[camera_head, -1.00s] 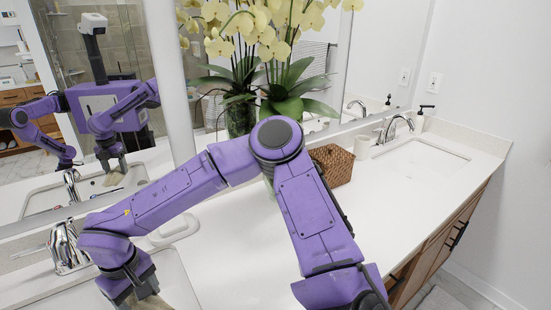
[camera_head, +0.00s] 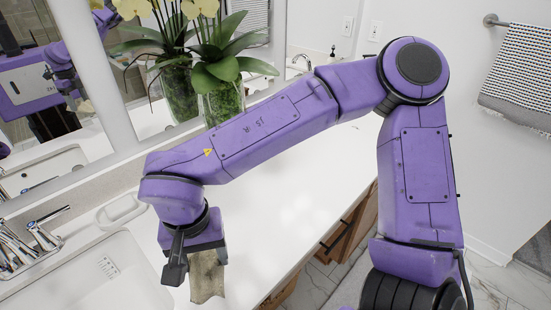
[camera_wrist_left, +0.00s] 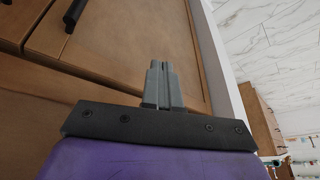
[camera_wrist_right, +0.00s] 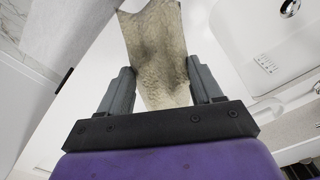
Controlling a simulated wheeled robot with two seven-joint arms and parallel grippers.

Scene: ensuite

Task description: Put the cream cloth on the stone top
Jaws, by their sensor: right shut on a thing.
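The cream cloth (camera_head: 207,278) hangs from my right gripper (camera_head: 198,262) in the head view, above the white stone top (camera_head: 275,215) beside the sink. In the right wrist view the cloth (camera_wrist_right: 156,50) lies between the two fingers of the right gripper (camera_wrist_right: 162,85), which is shut on it. Whether the cloth's lower edge touches the top cannot be told. My left gripper (camera_wrist_left: 162,85) shows only in the left wrist view, in front of wooden cabinet fronts, with its fingers together and nothing seen between them.
A white sink basin (camera_head: 110,275) with a chrome faucet (camera_head: 40,235) lies left of the right gripper. A glass vase (camera_head: 222,103) with orchids stands at the back. The stone top's middle is clear.

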